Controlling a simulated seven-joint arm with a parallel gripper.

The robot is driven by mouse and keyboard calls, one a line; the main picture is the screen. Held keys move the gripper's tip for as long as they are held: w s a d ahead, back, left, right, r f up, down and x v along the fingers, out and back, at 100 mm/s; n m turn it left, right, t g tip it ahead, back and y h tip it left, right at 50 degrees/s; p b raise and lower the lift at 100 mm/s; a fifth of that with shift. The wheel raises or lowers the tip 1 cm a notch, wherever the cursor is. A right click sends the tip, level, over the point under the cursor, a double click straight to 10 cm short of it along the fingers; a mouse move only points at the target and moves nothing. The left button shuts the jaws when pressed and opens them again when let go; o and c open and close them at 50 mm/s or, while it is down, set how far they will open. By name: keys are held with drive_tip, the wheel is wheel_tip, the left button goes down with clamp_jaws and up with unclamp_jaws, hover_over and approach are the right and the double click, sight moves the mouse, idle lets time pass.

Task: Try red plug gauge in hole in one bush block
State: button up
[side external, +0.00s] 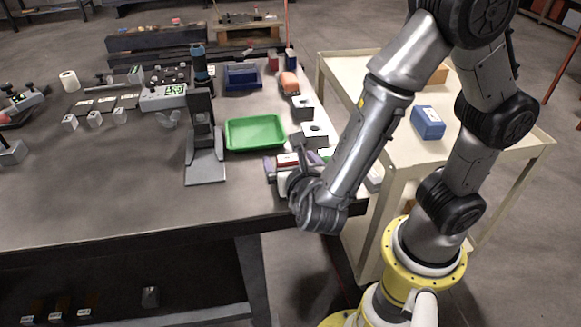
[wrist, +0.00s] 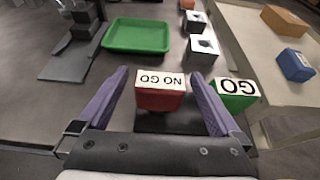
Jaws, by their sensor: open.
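The red plug gauge, labelled NO GO (wrist: 160,98), stands between the two purple fingers of my gripper (wrist: 163,92) in the wrist view. The fingers are open, with a gap on each side of it. In the side view my gripper (side external: 287,165) is low over the table's right front part, and the red gauge is mostly hidden there. A green gauge labelled GO (wrist: 234,93) stands just right of the right finger. Two bush blocks with dark holes stand beyond: a nearer one (wrist: 204,46) and a farther one (wrist: 195,20). They also show in the side view, nearer (side external: 315,138) and farther (side external: 302,112).
An empty green tray (side external: 255,134) lies left of the bush blocks. A grey stand (side external: 205,166) is left of the tray. An orange item (side external: 288,82) is behind the blocks. A cream cart with a blue box (side external: 428,122) stands to the right.

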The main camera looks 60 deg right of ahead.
drive_tip(key=shift+x, duration=1.45)
drive_tip(key=c, duration=1.4)
drive_tip(key=shift+c, duration=0.2)
